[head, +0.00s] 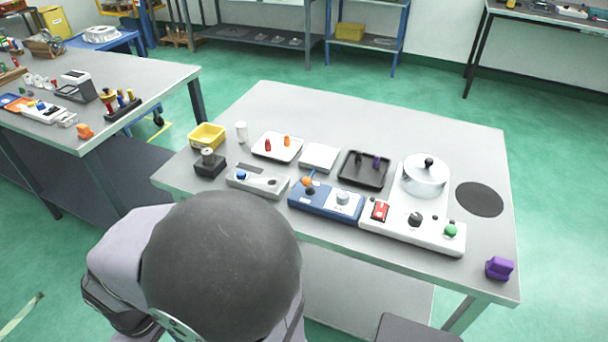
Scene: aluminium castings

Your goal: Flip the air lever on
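A blue control box (325,203) sits at the front middle of the grey table. An orange-tipped lever (308,182) stands at its left end, beside a small dark part. It looks like the air lever, but no label can be read and its on or off position is unclear. A silver knob (343,197) sits on the box's right half. My gripper is not in view. A large dark rounded part of my arm fills the lower left foreground, apart from the blue box in the picture.
A grey box with a blue button (241,175) stands left of the blue box. A white panel (398,232) with a red switch and green knob stands right. Behind are trays (364,182) and a lidded pot (424,180). A purple block (499,268) lies at front right.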

